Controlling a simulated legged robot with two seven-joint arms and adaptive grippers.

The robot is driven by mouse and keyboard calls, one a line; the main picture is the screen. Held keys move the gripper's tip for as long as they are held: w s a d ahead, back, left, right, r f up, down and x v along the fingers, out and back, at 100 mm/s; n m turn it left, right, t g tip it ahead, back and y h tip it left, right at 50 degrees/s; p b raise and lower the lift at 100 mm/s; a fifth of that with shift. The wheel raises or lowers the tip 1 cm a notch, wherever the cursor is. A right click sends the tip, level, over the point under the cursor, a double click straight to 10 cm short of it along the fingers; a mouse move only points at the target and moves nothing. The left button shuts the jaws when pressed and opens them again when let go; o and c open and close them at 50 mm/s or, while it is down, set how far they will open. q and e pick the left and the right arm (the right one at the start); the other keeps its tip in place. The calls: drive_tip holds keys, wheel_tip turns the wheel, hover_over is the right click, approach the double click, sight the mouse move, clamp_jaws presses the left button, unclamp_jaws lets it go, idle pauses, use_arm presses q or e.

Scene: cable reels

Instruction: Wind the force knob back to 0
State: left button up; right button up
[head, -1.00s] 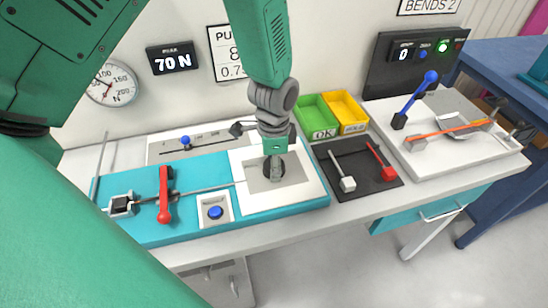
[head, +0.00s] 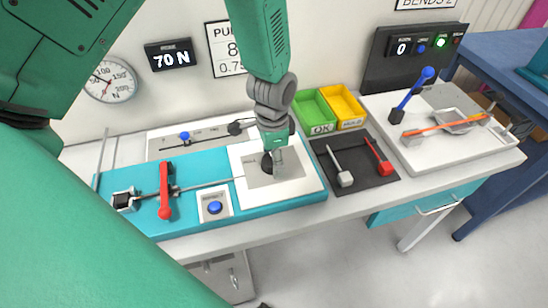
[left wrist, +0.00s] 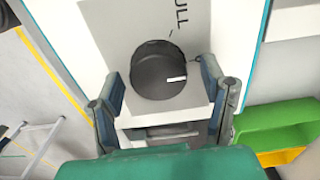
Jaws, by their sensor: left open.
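The force knob is a round black knob (left wrist: 160,72) on a grey plate, with a white pointer line toward its right side in the left wrist view. A small tick and the letters "ULL" are printed on the plate beyond it. In the head view the knob (head: 267,163) is partly hidden behind my left gripper (head: 277,170). My left gripper (left wrist: 163,88) is open, its two fingers apart on either side of the knob, with gaps visible. A wall display (head: 170,56) reads 70 N. My right gripper is not in view.
A teal fixture (head: 140,215) with a red lever (head: 165,192) and a blue button (head: 214,208) lies left of the knob. Green (head: 315,110) and yellow (head: 345,107) bins stand behind right. A round dial (head: 110,80) hangs on the wall.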

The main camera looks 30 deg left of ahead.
use_arm(q)
wheel_tip(320, 180, up, 12)
drive_tip(key=shift+f, duration=0.25)
drive_tip(key=shift+w, duration=0.1)
idle(0.5)
